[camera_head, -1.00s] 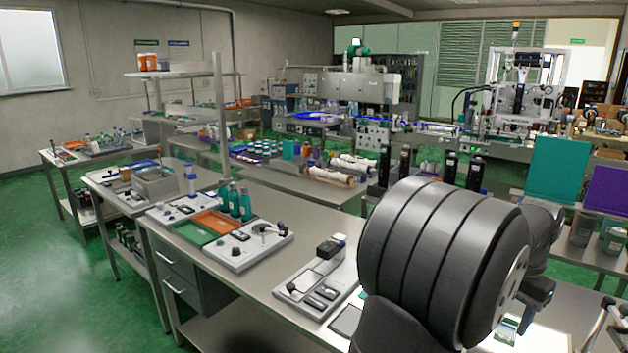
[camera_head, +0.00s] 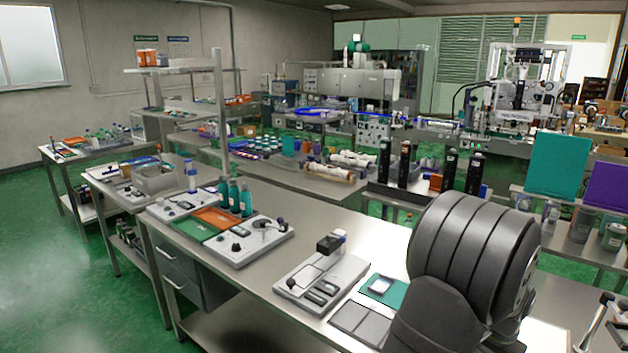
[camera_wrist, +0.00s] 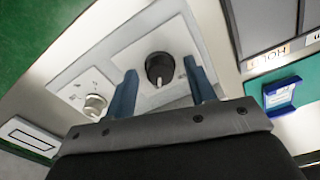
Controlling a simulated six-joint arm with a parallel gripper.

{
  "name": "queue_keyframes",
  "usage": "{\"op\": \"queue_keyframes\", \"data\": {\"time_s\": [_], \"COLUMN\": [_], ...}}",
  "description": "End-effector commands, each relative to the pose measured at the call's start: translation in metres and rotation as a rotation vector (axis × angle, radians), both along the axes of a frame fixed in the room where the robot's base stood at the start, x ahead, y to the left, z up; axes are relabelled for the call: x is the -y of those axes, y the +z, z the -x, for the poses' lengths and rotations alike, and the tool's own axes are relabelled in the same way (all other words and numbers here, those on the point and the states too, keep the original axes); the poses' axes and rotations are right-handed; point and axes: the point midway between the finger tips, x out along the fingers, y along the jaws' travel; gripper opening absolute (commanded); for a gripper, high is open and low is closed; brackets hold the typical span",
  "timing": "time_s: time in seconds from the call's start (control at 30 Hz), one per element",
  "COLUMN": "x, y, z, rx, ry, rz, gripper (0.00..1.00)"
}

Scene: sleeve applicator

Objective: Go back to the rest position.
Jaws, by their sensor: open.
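In the wrist view my gripper (camera_wrist: 160,90) shows two blue-grey fingers standing apart with a gap between them. A black knob (camera_wrist: 159,68) with a pale pointer mark appears between the fingers, on a white panel. It lies beyond the fingertips, and I cannot tell how far off. In the head view my dark, ribbed arm fills the lower right, and it hides my gripper there.
The metal bench (camera_head: 255,282) carries a grey device panel (camera_head: 322,285), a green mat with a small white item (camera_head: 381,287), and teal bottles (camera_head: 234,196). Black cylinders (camera_head: 404,163) stand behind my arm. A smaller metallic knob (camera_wrist: 94,107) sits left of the black knob.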

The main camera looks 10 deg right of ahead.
Motion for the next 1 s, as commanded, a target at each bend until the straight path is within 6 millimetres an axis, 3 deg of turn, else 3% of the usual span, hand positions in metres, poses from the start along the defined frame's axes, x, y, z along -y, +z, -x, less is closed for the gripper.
{"op": "queue_keyframes", "data": {"time_s": [1.0], "x": [0.0001], "y": [0.0], "z": [0.0003], "rx": [-0.002], "ry": [0.809], "rz": [-0.001], "gripper": [0.5]}}
